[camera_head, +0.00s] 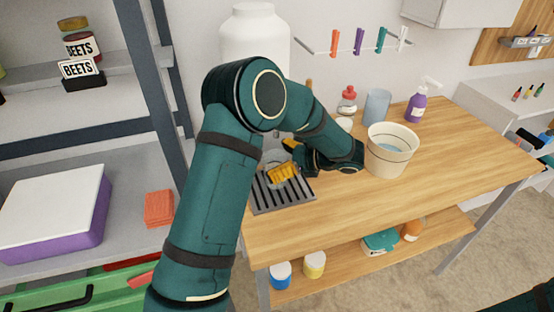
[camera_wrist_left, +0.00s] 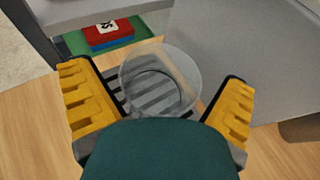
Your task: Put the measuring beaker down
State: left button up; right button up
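The measuring beaker (camera_wrist_left: 160,80) is clear and round, seen from above in the left wrist view. It is over the dark slatted drip tray (camera_head: 283,196), whose slats show through it. My left gripper (camera_head: 286,158) has yellow fingers and is at the tray, on the wooden table. In the left wrist view its fingers (camera_wrist_left: 160,105) are wide apart, one on each side of the beaker, with a visible gap at both sides. In the head view the beaker is faint and partly hidden by the fingers. My right gripper is out of view.
A cream bucket (camera_head: 390,150) with bluish content stands right of my left wrist. The front right of the table (camera_head: 440,170) is clear. A grey shelf unit (camera_head: 95,140) is at left.

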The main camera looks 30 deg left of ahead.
pick_arm(q)
jog(key=shift+r, duration=0.2)
jog(key=p+v, duration=0.2)
jog(key=v, duration=1)
